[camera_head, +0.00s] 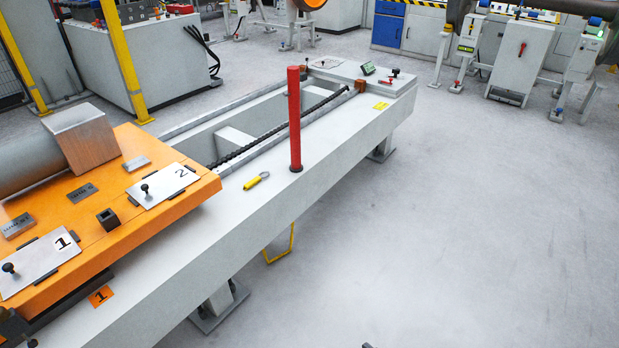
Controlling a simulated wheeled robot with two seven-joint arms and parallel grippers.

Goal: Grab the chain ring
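No part clearly labelled as a chain ring shows. A small yellow-handled piece with a metal ring at its end (256,181) lies on the grey bench top, left of the red post. A yellow loop (281,245) hangs below the bench's near side. A dark chain-like or threaded bar (270,137) runs along the slot in the bench. I cannot tell which of these is the chain ring. Neither gripper can be made out in the head view; only a tiny dark sliver shows at the bottom edge.
The long grey bench (330,160) carries an upright red post (294,120). An orange carriage (110,210) with plates numbered 1 and 2 stands at the left. Yellow posts (124,60) rise behind it. Grey cabinets (519,60) stand at the back right. The floor (470,240) at right is clear.

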